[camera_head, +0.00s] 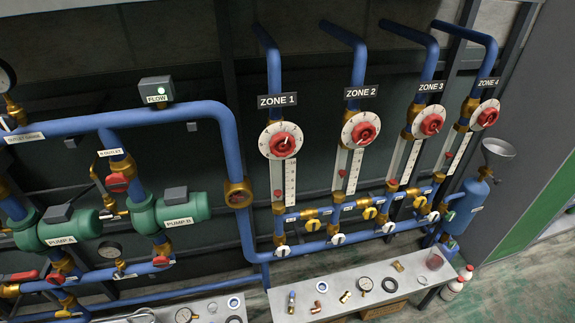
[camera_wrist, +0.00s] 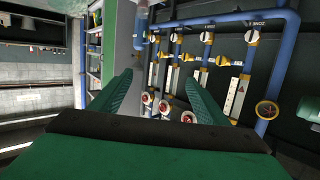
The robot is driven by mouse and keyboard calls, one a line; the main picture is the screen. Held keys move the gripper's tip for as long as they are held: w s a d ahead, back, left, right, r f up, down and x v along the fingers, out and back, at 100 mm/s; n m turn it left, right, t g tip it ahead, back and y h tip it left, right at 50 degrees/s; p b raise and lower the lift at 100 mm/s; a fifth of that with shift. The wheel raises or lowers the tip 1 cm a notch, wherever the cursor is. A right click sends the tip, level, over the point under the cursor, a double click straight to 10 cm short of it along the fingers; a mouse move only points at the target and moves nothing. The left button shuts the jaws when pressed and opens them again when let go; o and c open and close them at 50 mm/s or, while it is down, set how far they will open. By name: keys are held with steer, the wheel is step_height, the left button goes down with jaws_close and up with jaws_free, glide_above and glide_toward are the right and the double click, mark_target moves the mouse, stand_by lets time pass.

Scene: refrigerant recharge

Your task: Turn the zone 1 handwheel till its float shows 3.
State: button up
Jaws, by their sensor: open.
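The zone 1 handwheel (camera_head: 283,143) is a red knob on a round white dial, under the ZONE 1 label (camera_head: 277,100) on a blue pipe. Below it stands a white scale (camera_head: 290,182) with a small red float (camera_head: 277,193) low beside it. The scale figures are too small to read. My gripper (camera_wrist: 158,78) shows only in the wrist view, open and empty, with two green fingers. Several red handwheels (camera_wrist: 188,117) show beyond and between the fingers, apart from them. The zone 1 scale (camera_wrist: 235,97) is right of the fingers; its wheel appears hidden behind my gripper.
Handwheels for zone 2 (camera_head: 361,129), zone 3 (camera_head: 427,122) and zone 4 (camera_head: 484,115) stand in a row to the right. Pump B (camera_head: 182,206) and blue pipes are left. A bench (camera_head: 340,283) with small parts lies below.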

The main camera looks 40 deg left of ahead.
steer(key=w+a+r+y, duration=0.2)
steer(key=w+a, duration=0.2)
steer(key=w, duration=0.9)
steer(key=n+g+y, duration=0.4)
steer(key=n+y, duration=0.6)
steer(key=y, duration=0.2)
glide_toward(284, 148)
steer(key=shift+x, duration=4.15)
steer(key=shift+r, duration=0.1)
steer(key=c, duration=1.1)
steer(key=shift+o, duration=0.2)
steer(key=shift+n+h, duration=0.3)
steer(key=shift+n, duration=0.7)
steer(key=shift+s+n, duration=0.1)
steer(key=shift+n, duration=0.7)
